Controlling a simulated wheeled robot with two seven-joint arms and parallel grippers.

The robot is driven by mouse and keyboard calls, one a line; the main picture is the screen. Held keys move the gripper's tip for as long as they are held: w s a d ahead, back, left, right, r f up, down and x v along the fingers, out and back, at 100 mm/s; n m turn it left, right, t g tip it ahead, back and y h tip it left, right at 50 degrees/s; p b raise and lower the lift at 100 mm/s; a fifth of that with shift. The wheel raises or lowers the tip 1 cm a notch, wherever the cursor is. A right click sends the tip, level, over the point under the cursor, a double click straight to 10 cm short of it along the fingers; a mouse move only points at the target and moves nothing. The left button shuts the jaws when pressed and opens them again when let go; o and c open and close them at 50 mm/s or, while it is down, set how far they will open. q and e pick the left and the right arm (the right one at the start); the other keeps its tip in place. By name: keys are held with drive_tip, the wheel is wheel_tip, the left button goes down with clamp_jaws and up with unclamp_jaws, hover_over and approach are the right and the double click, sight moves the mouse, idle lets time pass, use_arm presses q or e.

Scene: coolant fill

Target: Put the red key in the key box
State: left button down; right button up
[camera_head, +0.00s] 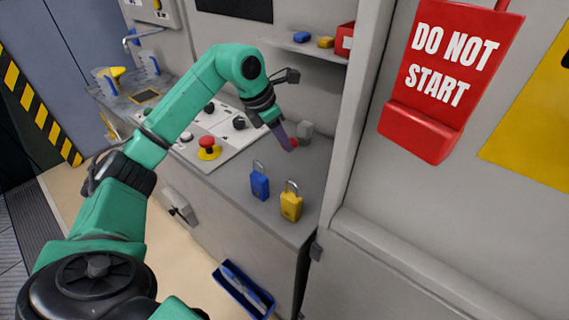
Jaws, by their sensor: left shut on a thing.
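My left gripper (283,136) reaches down over the grey counter, with its fingertips just left of a small grey knob-like part. It is shut on a small red thing (293,143) at the fingertips, which looks like the red key. The fingers hide much of it, and its shape is too small to make out. A red box (345,40), partly cut off by the cabinet edge, stands at the right end of the wall shelf. I cannot tell whether it is the key box. My right gripper is out of view.
A blue padlock (260,185) and a yellow padlock (291,203) stand upright at the counter's front right. A red emergency button (209,148) sits on the control panel. A red "DO NOT START" sign (450,75) hangs at right. A blue tray (243,289) is below the counter.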

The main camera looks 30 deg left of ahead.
sight(288, 170)
use_arm(q)
wheel_tip(288, 170, down, 8)
drive_tip(key=shift+w+f+p, duration=0.1)
drive_tip(key=shift+w+p, duration=0.05)
drive_tip(key=shift+p, duration=0.2)
drive_tip(key=shift+f, duration=0.1)
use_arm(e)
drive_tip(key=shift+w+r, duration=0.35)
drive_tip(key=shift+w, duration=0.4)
use_arm(q)
drive_tip(key=shift+f, duration=0.1)
drive_tip(key=c, duration=0.5)
unclamp_jaws()
drive_tip(key=shift+c, duration=0.2)
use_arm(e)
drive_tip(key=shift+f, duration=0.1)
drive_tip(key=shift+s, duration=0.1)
